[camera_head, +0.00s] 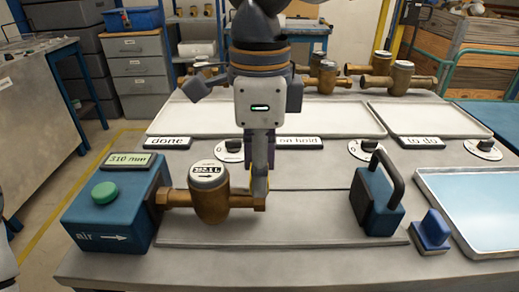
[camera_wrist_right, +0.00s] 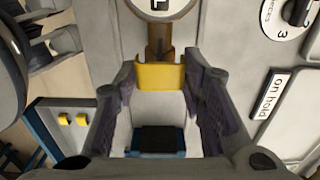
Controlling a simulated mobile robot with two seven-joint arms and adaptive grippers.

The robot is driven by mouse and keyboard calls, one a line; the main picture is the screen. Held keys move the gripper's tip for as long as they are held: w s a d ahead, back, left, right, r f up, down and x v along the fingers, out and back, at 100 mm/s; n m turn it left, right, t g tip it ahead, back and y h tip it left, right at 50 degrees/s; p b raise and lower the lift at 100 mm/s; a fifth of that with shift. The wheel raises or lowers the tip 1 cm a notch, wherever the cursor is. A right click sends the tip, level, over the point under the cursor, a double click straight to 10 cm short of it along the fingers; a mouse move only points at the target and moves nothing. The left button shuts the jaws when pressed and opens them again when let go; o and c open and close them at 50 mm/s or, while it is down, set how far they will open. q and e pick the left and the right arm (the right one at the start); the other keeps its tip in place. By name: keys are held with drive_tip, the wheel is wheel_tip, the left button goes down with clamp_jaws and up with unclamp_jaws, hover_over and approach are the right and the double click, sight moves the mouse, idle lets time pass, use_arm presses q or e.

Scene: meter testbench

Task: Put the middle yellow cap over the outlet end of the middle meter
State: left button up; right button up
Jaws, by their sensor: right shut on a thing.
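The middle meter (camera_head: 209,192) is a brass body with a round dial, lying in the bench with one end at the blue air block (camera_head: 115,205). Its outlet end (camera_head: 260,203) points right. My right gripper (camera_head: 260,188) hangs at that end, shut on the yellow cap, which is a thin sliver in the head view. In the right wrist view the yellow cap (camera_wrist_right: 160,77) sits between the fingers, lined up with the brass pipe (camera_wrist_right: 158,38) and at its end. I cannot tell how far it covers the pipe. My left gripper is out of view.
A blue clamp block with a black handle (camera_head: 378,190) stands right of the gripper, and a small blue block (camera_head: 431,232) beyond it. White trays (camera_head: 325,118) lie behind, with several brass meters (camera_head: 400,78) farther back.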

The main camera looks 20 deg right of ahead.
drive_tip(key=shift+f, duration=0.2)
idle(0.7)
drive_tip(key=shift+f, duration=0.65)
drive_tip(key=shift+f, duration=0.1)
drive_tip(key=shift+f, duration=0.8)
drive_tip(key=o, duration=0.9)
drive_tip(key=shift+o, duration=0.6)
drive_tip(key=o, duration=0.4)
